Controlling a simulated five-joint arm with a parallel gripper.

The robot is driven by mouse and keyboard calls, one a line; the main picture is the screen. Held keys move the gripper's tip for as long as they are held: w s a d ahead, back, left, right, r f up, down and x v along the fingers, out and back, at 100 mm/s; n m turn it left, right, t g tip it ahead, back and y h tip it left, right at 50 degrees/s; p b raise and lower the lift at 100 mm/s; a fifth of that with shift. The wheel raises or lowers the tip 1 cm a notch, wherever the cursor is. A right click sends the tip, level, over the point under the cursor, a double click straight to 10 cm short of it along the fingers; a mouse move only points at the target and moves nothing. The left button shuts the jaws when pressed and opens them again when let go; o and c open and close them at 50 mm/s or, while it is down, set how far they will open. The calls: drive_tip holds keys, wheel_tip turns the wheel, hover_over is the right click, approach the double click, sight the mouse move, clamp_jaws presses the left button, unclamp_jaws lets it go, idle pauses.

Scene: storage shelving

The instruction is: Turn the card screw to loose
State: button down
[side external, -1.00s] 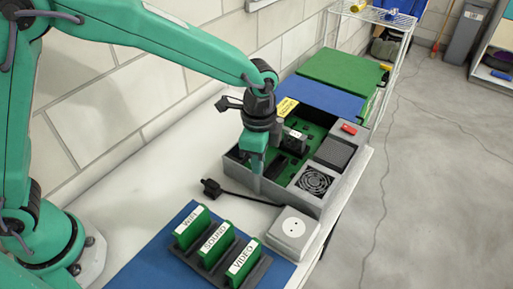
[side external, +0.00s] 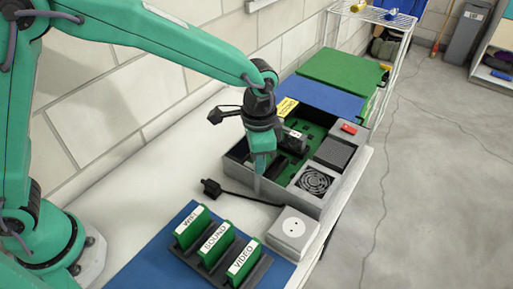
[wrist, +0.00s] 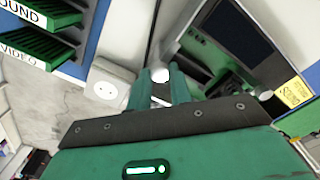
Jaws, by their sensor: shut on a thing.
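My gripper (side external: 257,188) points down at the near left wall of the open grey computer case (side external: 240,181). In the wrist view, the gripper (wrist: 161,88) is shut on a small pale round piece, the card screw (wrist: 161,75), at the case edge. The fingers hide most of the screw, and its turn position cannot be read. In the side view the screw is hidden behind the fingers. Inside the case are a green board (side external: 313,133), dark slots and a fan (side external: 314,181).
A white socket box (side external: 293,233) and a black plug on a cable (side external: 212,187) lie close in front of the case. Green WIFI, SOUND and VIDEO cards (side external: 243,258) stand in a rack on a blue mat (side external: 150,264). A wall runs behind the bench.

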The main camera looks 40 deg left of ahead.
drive_tip(key=c, duration=1.3)
unclamp_jaws()
drive_tip(key=shift+r, duration=0.15)
drive_tip(key=shift+r, duration=3.8)
